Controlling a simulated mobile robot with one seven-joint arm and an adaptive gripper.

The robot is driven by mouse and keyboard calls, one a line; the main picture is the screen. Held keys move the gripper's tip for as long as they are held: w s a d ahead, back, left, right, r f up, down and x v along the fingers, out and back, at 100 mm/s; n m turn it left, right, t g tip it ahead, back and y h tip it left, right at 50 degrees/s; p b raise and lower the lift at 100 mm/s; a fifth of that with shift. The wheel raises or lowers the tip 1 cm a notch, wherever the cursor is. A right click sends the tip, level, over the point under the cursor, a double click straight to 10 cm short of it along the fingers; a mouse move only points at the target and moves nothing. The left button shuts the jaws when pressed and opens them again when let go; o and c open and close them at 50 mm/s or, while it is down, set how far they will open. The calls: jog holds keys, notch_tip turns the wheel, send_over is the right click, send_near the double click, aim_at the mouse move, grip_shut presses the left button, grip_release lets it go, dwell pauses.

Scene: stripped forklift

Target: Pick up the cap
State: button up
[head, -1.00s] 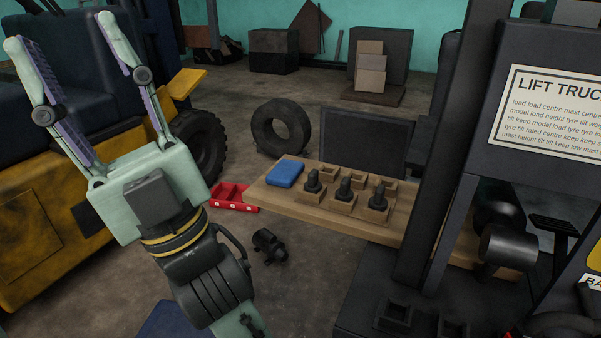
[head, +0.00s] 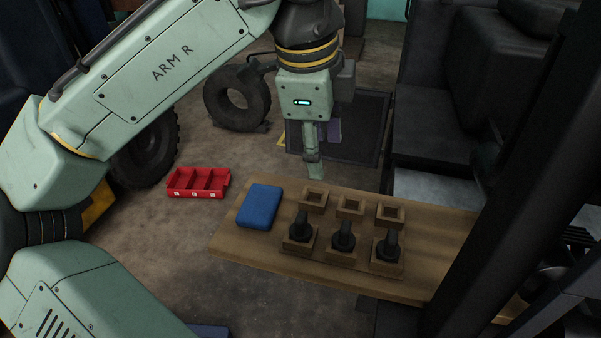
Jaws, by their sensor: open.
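Three black knob-like pieces stand upright in wooden square holders on the front row of a wooden board (head: 240,240): a left one (head: 301,228), a middle one (head: 344,237) and a right one (head: 388,245). I cannot tell which thing is the cap; these pieces may be caps. My gripper (head: 317,165) points down above the back edge of the board, behind the holders. It is open, seen nearly edge-on, with one finger largely covering the other. Nothing shows between the fingers.
Three empty wooden holders, one of them in the middle (head: 350,206), form the back row. A blue block (head: 259,206) lies on the board's left. A red divided tray (head: 198,183) is on the floor. A dark post (head: 500,170) stands close at right. A tyre (head: 237,98) stands behind.

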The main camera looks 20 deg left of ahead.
jog(key=s+a+g, duration=0.2)
jog(key=s+g, duration=0.1)
jog(key=s, duration=0.1)
send_over(301, 216)
jog(key=shift+y, duration=0.4)
notch_tip(301, 216, down, 6)
jog(key=shift+s+r, duration=0.15)
jog(key=shift+f+p, duration=0.4)
jog(key=shift+f, duration=2.55)
jog(key=shift+c, duration=0.3)
jog(key=c, duration=1)
jog(key=shift+r, duration=0.1)
